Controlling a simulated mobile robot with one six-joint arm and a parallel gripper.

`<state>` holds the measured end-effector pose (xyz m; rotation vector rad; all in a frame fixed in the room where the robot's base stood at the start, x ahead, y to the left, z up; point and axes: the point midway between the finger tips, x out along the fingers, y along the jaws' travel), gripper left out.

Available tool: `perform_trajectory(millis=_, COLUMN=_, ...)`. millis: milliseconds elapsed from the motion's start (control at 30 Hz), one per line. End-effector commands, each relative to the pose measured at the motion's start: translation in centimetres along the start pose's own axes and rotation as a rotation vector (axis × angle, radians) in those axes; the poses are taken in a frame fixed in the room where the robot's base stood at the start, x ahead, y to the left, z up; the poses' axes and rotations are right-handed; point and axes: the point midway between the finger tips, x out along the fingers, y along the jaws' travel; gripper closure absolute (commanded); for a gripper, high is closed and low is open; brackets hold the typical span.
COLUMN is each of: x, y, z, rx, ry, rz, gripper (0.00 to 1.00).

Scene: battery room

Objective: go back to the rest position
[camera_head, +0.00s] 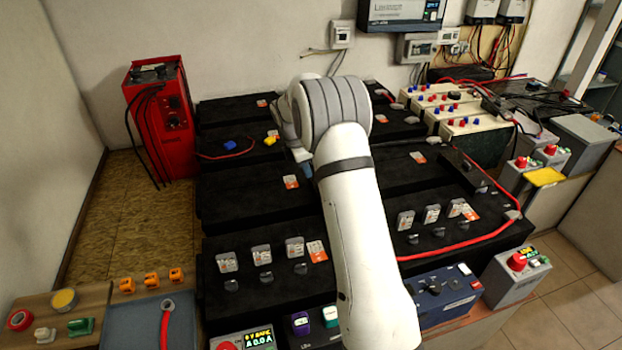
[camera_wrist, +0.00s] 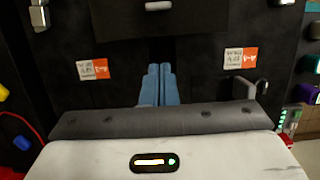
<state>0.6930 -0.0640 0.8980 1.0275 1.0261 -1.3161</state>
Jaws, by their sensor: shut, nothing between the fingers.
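My gripper (camera_wrist: 157,82) shows in the wrist view as two blue fingers side by side, shut with nothing between them. It is over the black battery bank, with orange-and-white labels to its left (camera_wrist: 92,69) and right (camera_wrist: 240,58). In the head view my white arm reaches from the bottom right of centre up over the black battery rows (camera_head: 250,195). Most of the gripper is hidden behind the arm there; a small blue part shows below the wrist.
A red charger unit (camera_head: 160,120) stands at the back left. A blue tray (camera_head: 140,325) and orange clips (camera_head: 152,280) are at the lower left. A red cable (camera_head: 460,243) crosses the right rows. A grey box with a red knob (camera_head: 516,275) stands at the lower right.

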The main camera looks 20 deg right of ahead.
Motion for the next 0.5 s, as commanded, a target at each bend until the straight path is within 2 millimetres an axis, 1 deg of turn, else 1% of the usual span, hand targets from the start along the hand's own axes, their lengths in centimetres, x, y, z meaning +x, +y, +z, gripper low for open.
perform_trajectory(millis=67, x=-0.5, y=0.0, z=0.0, rx=0.0, ry=0.0, rz=0.001, gripper=1.0)
perform_trajectory(millis=200, x=-0.6, y=0.0, z=0.0, rx=0.0, ry=0.0, rz=-0.001, gripper=1.0)
perform_trajectory(millis=267, x=-1.2, y=-0.3, z=0.1, rx=0.016, ry=0.003, rz=0.003, gripper=1.0)
perform_trajectory(millis=367, x=-2.9, y=-1.6, z=0.2, rx=0.083, ry=0.015, rz=0.013, gripper=1.0)
perform_trajectory(millis=467, x=-5.4, y=-3.8, z=0.4, rx=0.189, ry=0.033, rz=0.026, gripper=1.0)
perform_trajectory(millis=500, x=-6.4, y=-4.8, z=0.4, rx=0.238, ry=0.043, rz=0.031, gripper=1.0)
